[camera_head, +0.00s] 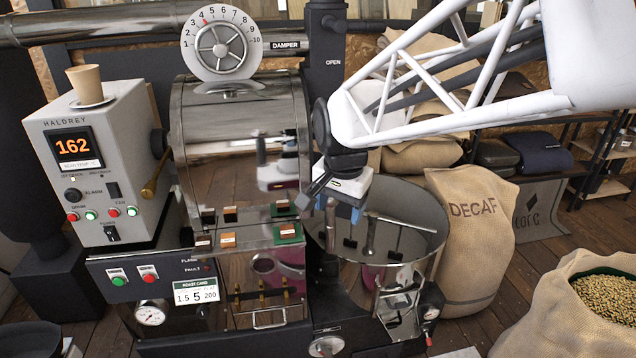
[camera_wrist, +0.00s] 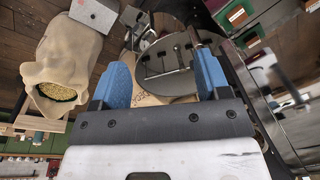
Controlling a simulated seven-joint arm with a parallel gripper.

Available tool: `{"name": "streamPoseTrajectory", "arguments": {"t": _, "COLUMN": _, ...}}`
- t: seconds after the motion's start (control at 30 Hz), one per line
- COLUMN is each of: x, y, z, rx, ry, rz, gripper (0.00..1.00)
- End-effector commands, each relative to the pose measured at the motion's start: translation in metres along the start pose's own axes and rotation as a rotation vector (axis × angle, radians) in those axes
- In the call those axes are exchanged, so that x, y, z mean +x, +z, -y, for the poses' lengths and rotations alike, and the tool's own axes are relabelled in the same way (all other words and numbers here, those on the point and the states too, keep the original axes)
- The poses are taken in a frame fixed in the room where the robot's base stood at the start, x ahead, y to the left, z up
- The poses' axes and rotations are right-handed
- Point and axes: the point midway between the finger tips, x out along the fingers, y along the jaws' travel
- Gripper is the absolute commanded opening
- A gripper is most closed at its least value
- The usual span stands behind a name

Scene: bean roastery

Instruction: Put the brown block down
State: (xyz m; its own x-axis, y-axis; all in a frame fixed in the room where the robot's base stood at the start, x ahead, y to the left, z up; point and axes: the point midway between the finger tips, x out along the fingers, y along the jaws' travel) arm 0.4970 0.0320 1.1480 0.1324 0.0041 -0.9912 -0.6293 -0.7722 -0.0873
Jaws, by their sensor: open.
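A small brown block (camera_head: 288,231) sits on a green pad (camera_head: 290,239) at the right end of the roaster's shiny front ledge. My gripper (camera_head: 338,204) is right of the green pad, above the left part of the round cooling tray (camera_head: 436,222). In the wrist view, my gripper (camera_wrist: 163,82) has its blue fingers wide apart with nothing held between them. The green pad's area shows at the top right.
The roaster drum (camera_head: 240,130) rises behind the ledge. A grey control box (camera_head: 95,150) with a paper cup (camera_head: 85,84) stands left. A DECAF sack (camera_head: 470,240) and an open bean sack (camera_head: 570,310) stand right.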

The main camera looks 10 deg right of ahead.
Motion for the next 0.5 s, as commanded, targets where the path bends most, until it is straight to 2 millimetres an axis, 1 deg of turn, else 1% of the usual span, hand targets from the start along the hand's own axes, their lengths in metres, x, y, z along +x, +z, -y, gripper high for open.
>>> {"name": "streamPoseTrajectory", "arguments": {"t": 0.03, "x": -0.006, "y": 0.009, "z": -0.013, "rx": -0.044, "ry": -0.007, "rz": -0.009, "gripper": 0.69}}
{"name": "streamPoseTrajectory", "arguments": {"t": 0.23, "x": -0.016, "y": 0.044, "z": -0.058, "rx": -0.246, "ry": -0.019, "rz": -0.036, "gripper": 0.69}}
{"name": "streamPoseTrajectory", "arguments": {"t": 0.4, "x": -0.019, "y": 0.074, "z": -0.095, "rx": -0.416, "ry": -0.024, "rz": -0.062, "gripper": 0.69}}
{"name": "streamPoseTrajectory", "arguments": {"t": 0.5, "x": -0.019, "y": 0.09, "z": -0.113, "rx": -0.508, "ry": -0.025, "rz": -0.077, "gripper": 0.69}}
